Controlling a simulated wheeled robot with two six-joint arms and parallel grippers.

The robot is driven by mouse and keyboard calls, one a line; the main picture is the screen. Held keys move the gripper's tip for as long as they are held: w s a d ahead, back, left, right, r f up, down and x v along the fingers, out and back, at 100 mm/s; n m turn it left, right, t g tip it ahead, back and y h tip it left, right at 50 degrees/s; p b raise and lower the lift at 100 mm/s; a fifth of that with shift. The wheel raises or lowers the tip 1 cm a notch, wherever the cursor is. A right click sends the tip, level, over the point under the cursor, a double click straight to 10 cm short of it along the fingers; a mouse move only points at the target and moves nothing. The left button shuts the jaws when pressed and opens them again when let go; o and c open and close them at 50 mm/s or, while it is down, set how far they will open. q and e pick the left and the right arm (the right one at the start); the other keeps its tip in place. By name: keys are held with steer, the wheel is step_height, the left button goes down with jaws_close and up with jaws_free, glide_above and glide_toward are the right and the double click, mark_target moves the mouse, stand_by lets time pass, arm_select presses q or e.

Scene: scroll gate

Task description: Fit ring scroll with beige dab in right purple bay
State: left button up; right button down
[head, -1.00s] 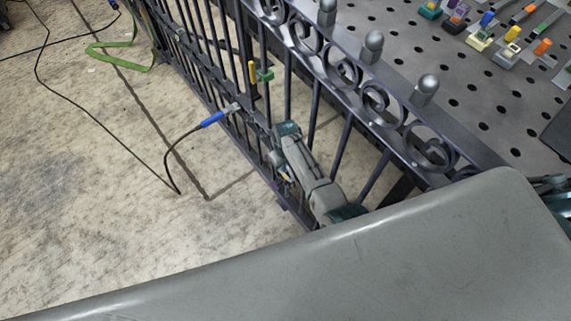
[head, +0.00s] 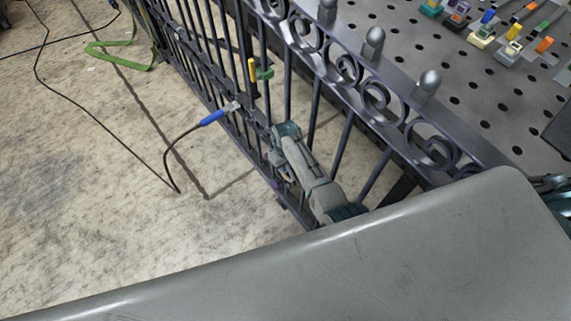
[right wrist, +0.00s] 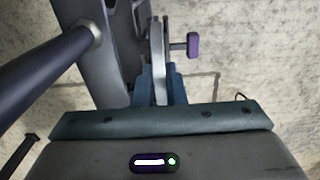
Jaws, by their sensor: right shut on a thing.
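My right gripper (head: 281,172) is low against the dark iron gate (head: 318,95) in the head view, partly hidden by my own arm. In the right wrist view its fingers (right wrist: 158,92) are shut on a thin, light grey curved piece seen edge-on (right wrist: 158,50), which looks like the ring scroll. No beige dab shows on it. A purple block on a short stem (right wrist: 193,45) is just right of the held piece; a small purple patch also shows low on the gate in the head view (head: 280,198). I cannot tell whether the piece touches the gate. My left gripper is not in view.
A yellow and green clamp (head: 263,73) is on the gate bars. A blue-handled tool with a black cable (head: 213,117) reaches the gate from the left. A perforated table (head: 455,75) with coloured tools lies beyond. Gate bars (right wrist: 50,70) crowd the wrist view's left side.

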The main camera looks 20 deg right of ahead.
steer(key=shift+f, duration=0.4)
steer(key=shift+f+b, duration=0.5)
stand_by(0.5)
steer(key=c, duration=1.4)
jaws_free()
step_height(320, 180, up, 11)
steer(key=shift+f+p, duration=0.1)
steer(key=shift+p, duration=0.45)
